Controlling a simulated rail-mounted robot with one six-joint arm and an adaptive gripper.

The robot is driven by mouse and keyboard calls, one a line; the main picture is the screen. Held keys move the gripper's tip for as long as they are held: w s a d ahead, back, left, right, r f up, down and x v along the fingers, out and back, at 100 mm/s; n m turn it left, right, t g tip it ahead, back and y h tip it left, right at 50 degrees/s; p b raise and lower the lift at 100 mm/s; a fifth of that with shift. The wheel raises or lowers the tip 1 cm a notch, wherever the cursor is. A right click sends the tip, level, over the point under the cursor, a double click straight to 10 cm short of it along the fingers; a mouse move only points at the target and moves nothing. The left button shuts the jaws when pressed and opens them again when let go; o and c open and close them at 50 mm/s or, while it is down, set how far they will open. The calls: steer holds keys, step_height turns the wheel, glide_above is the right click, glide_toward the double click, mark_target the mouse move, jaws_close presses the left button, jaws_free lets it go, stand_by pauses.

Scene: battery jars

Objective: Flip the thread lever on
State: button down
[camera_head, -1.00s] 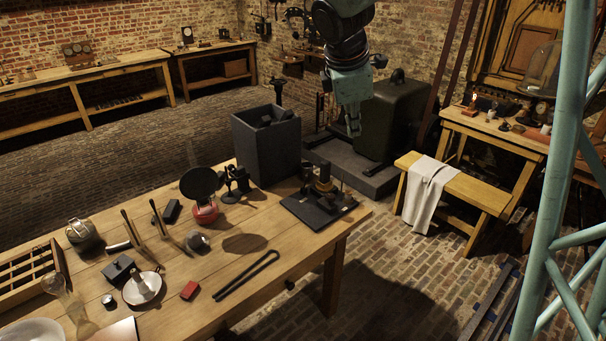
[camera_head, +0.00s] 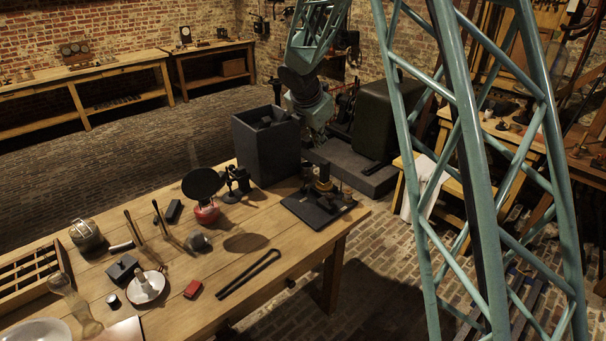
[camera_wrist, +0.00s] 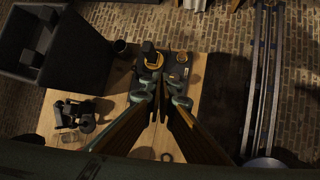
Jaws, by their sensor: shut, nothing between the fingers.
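The bench device (camera_head: 320,198), with a black base and upright black and brass parts, stands near the right corner of the wooden table. It also shows in the wrist view (camera_wrist: 151,60), just beyond my fingers. I cannot pick out the thread lever among its small parts. My gripper (camera_wrist: 163,92) is shut and empty, pointing toward the device in the wrist view. Its fingers cover part of the device there.
An open dark grey box (camera_head: 266,148) stands left of the device. A black stand (camera_head: 237,182) and a red-based piece with a round black disc (camera_head: 204,192) are further left. A black hairpin-shaped rod (camera_head: 248,274) lies in front.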

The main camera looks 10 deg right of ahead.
steer(key=w+a+f+n, duration=0.3)
steer(key=w+f, duration=0.1)
steer(key=f, duration=0.2)
steer(key=w+a+f+n+p, duration=0.1)
steer(key=w+a+f+n, duration=0.1)
steer(key=w+f, duration=0.2)
step_height(320, 180, down, 3)
steer(key=shift+w+a+r+n, duration=0.15)
steer(key=shift+w+a+n, duration=0.2)
steer(key=shift+a+n, duration=0.05)
glide_toward(306, 176)
steer(key=shift+f, duration=1.6)
steer(key=shift+w+d+f, duration=0.45)
steer(key=shift+w+f, duration=0.15)
steer(key=shift+w, duration=0.05)
steer(key=shift+w+d+f, duration=0.45)
steer(key=shift+w+f, duration=0.15)
steer(key=shift+w, duration=0.05)
steer(key=shift+w+d, duration=0.1)
